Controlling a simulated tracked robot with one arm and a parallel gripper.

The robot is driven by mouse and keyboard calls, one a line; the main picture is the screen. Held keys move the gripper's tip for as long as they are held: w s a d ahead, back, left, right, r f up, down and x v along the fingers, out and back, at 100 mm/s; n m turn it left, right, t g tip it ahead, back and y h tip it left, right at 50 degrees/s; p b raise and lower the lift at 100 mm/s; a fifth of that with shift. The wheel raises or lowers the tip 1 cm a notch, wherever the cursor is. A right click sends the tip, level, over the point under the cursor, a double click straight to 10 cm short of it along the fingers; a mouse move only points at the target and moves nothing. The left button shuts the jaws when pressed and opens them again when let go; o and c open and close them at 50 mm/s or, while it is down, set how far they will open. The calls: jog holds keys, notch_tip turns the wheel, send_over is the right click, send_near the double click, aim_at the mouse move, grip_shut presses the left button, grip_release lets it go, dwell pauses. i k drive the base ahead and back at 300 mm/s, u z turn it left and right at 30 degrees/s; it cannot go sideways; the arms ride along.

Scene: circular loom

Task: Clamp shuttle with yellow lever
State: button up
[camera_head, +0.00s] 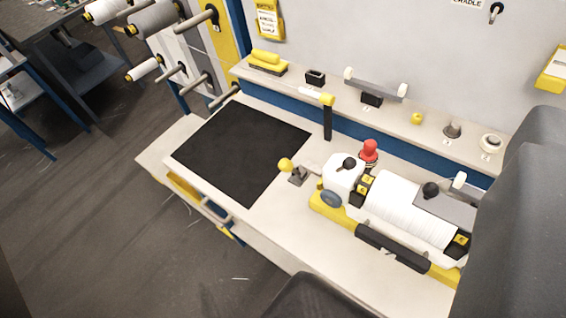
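The shuttle (408,210) lies in a yellow cradle (327,208) on the right of the pale bench, with a wide white thread winding and a white end block. The lever with a yellow ball knob (285,165) stands just left of the shuttle's white end block, on a small grey base. Whether its clamp touches the shuttle is not clear. Dark grey parts of mine fill the right edge and the bottom middle, hiding the shuttle's right end. My gripper's fingertips cannot be made out, and nothing is seen held.
A black mat (243,150) covers the bench's left part. A red knob (369,151) stands behind the shuttle, and a black post with a yellow-ended top (327,118) rises behind the lever. A shelf (430,125) with small parts runs along the wall. Spools hang upper left.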

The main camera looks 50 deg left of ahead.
aim_at(285, 165)
jog(key=u, duration=1.35)
jog(key=k, duration=0.95)
jog(key=z, duration=0.75)
jog(key=i, duration=1)
jog(key=u, duration=0.05)
